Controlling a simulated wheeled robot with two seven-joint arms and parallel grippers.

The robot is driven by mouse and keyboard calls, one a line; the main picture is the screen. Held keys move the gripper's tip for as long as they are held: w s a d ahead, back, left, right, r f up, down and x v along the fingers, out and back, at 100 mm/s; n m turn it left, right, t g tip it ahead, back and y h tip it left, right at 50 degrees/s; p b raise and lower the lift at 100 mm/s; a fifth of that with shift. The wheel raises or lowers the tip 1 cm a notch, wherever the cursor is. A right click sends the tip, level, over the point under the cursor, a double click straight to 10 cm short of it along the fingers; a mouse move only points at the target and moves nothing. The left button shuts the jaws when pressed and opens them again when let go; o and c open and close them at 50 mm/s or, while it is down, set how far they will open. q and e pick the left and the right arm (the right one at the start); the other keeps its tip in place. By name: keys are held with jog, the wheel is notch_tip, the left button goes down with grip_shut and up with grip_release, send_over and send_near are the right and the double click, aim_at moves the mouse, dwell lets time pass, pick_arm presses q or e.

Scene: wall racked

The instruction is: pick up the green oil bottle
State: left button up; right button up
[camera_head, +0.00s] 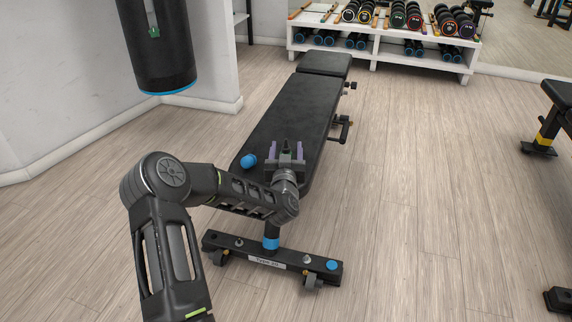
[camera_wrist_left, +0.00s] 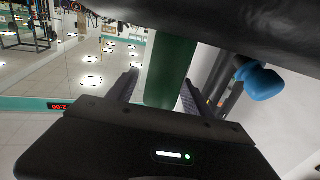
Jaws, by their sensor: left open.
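The green oil bottle (camera_wrist_left: 168,70) shows large in the left wrist view, standing between the two fingers of my left gripper (camera_wrist_left: 157,88). Its upper part is cut off by a dark surface across the top of that view. In the head view only a small dark green piece of the bottle (camera_head: 286,146) shows between the purple-padded fingers of my left gripper (camera_head: 286,152), at the near end of the bench. The fingers are open on either side of it; I cannot tell whether either touches it. My right gripper is not in view.
The black padded bench (camera_head: 295,110) stretches away from the gripper. A blue knob (camera_head: 248,161) sits at its near left edge. A punching bag (camera_head: 160,50) hangs at the upper left. A white dumbbell rack (camera_head: 388,52) stands at the back.

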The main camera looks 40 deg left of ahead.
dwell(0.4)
pick_arm(q)
grip_shut()
dwell(0.5)
